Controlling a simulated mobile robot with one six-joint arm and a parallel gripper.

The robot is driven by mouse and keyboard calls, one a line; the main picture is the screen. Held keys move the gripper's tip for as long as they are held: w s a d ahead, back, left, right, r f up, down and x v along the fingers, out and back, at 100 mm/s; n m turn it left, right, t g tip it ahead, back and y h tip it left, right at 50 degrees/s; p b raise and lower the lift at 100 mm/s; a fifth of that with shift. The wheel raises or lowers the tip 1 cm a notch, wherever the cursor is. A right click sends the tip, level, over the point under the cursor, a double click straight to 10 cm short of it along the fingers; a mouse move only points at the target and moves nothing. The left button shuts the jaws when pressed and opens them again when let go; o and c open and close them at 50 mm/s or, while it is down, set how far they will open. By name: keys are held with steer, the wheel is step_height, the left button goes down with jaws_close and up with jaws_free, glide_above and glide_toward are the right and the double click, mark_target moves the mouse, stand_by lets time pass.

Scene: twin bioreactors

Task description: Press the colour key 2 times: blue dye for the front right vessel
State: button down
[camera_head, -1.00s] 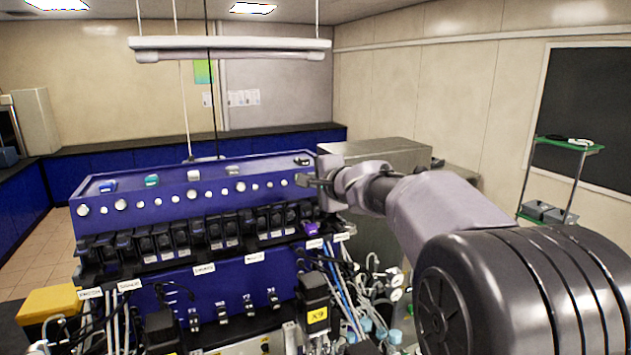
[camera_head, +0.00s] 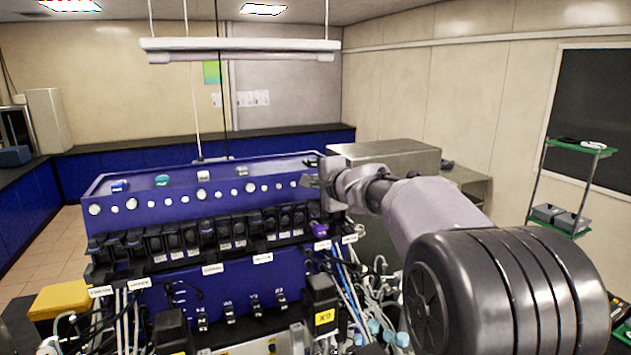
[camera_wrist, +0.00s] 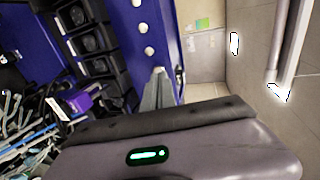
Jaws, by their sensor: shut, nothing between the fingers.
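The blue bioreactor unit (camera_head: 150,271) stands in front of me, with a row of round white knobs (camera_head: 180,200) along its upper face. Coloured pieces sit on its top: a blue one (camera_head: 120,186), a teal one (camera_head: 162,180), a white one (camera_head: 203,176) and a grey one (camera_head: 242,171). I cannot tell which is the colour key. My gripper (camera_head: 306,181) is shut and empty at the right end of the knob row. In the wrist view my gripper (camera_wrist: 159,72) points along the blue panel near the white knobs (camera_wrist: 145,27); contact cannot be told.
Below the knobs are several black modules (camera_head: 207,232), a purple piece (camera_head: 321,230) and loose tubes and cables. A metal cabinet (camera_head: 395,157) stands behind my arm. A yellow box (camera_head: 72,299) is at the lower left, and a shelf cart (camera_head: 575,148) at the far right.

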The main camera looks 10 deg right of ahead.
steer(key=shift+w, duration=0.15)
steer(key=shift+p+x, duration=0.3)
steer(key=shift+x, duration=1)
steer(key=shift+b+v, duration=0.65)
steer(key=shift+v, duration=0.4)
steer(key=shift+s+d+r, duration=0.1)
steer(key=shift+s, duration=0.4)
steer(key=shift+w, duration=0.25)
steer(key=shift+s, duration=0.15)
